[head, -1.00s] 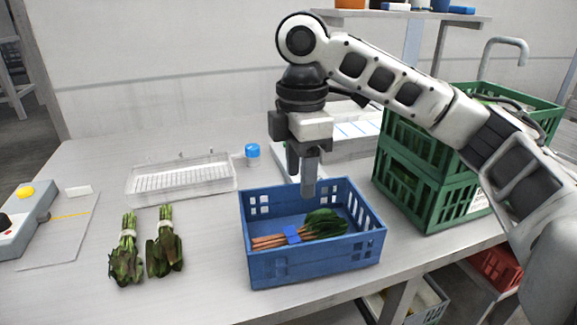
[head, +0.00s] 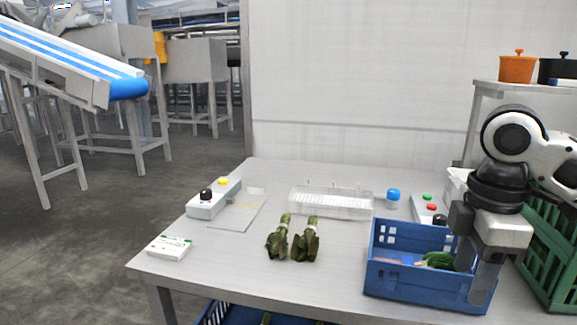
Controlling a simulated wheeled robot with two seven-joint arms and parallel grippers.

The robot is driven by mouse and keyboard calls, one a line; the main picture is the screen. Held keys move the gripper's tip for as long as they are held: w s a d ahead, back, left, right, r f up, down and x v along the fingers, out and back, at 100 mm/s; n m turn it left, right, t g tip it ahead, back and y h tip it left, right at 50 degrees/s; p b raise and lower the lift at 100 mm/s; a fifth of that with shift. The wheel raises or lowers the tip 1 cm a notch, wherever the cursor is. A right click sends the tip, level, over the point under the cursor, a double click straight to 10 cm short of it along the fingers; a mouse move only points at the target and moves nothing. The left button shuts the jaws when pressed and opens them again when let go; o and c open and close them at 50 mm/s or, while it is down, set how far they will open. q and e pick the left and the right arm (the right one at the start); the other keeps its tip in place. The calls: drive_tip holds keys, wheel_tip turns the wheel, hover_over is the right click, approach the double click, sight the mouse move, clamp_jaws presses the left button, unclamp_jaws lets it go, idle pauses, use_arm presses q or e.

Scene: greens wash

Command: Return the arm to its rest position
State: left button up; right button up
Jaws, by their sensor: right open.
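My right gripper (head: 476,254) is at the right of the head view, with its fingers pointing down in front of the right part of the blue crate (head: 418,283). It is open, and I see nothing held in it. My right arm (head: 518,135) comes in from the right edge. In the crate lies a bunch with green leaves (head: 438,260), partly hidden by the crate wall and my gripper. My left gripper is not in view.
Two leafy bunches (head: 278,241) (head: 306,243) lie on the table (head: 225,262). A clear tray (head: 331,203), a blue-capped item (head: 392,195), a control box (head: 213,200) and a small white box (head: 169,247) are also there. A green crate (head: 546,270) stands at the right.

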drive_tip(key=s+a+f+m+t+y, duration=0.1)
drive_tip(key=s+a+f+m+y, duration=0.1)
drive_tip(key=a+f, duration=0.65)
drive_tip(key=s+a+f+m+t+y, duration=0.15)
drive_tip(key=a+f, duration=0.35)
drive_tip(key=f, duration=0.6)
drive_tip(key=s+d+f+m+h, duration=0.2)
drive_tip(key=s+d+f+m, duration=0.25)
drive_tip(key=s, duration=0.25)
drive_tip(key=s+d+f+m+h, duration=0.1)
drive_tip(key=s+d+f+m, duration=0.3)
drive_tip(key=s, duration=0.3)
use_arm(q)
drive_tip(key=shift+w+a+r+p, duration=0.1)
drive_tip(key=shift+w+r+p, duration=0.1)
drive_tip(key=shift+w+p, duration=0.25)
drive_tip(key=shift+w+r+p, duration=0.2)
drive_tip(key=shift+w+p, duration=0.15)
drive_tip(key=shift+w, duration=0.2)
use_arm(e)
drive_tip(key=w+a+f+m+t+y, duration=0.1)
drive_tip(key=w+a+t+y, duration=0.2)
drive_tip(key=w+a+t, duration=0.3)
drive_tip(key=shift+w+a+f+t, duration=0.15)
drive_tip(key=shift+w+t, duration=0.25)
drive_tip(key=shift+t, duration=0.55)
